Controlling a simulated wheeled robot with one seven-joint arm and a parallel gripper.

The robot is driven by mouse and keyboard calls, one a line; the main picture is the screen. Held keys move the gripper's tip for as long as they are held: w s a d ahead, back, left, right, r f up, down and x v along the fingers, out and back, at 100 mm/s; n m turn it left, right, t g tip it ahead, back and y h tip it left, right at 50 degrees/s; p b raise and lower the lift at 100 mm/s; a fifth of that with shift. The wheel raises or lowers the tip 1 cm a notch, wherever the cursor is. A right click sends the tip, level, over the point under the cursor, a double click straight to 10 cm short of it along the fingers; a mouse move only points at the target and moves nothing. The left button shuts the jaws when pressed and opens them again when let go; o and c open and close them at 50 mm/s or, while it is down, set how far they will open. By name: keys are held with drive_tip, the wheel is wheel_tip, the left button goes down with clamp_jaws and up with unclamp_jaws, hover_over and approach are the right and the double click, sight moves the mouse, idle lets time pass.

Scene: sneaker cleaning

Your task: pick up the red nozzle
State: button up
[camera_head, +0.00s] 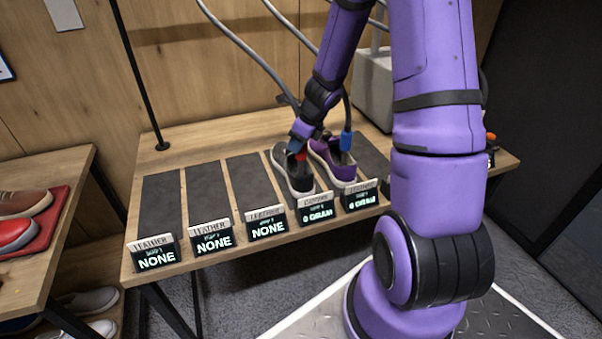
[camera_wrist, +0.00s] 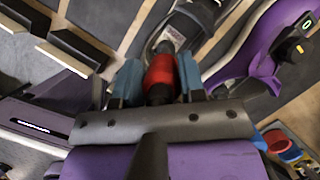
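The red nozzle (camera_wrist: 160,72) sits between the two blue fingers of my gripper (camera_wrist: 158,78) in the wrist view, with both fingers against its sides. In the head view the red nozzle (camera_head: 301,156) shows at the tip of my gripper (camera_head: 298,143), over the opening of a grey shoe (camera_head: 293,172) on the bench. The shoe also shows beyond the nozzle in the wrist view (camera_wrist: 185,27). The nozzle's rear end is partly hidden by my gripper.
A purple shoe (camera_head: 333,163) stands right beside the grey one. A blue nozzle (camera_head: 346,140) hangs on a hose just above it. Dark mats with displays line the bench (camera_head: 190,150); the three left mats are empty. A grey box (camera_head: 373,88) stands behind.

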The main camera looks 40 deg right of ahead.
clamp_jaws()
drive_tip(key=shift+r, duration=0.15)
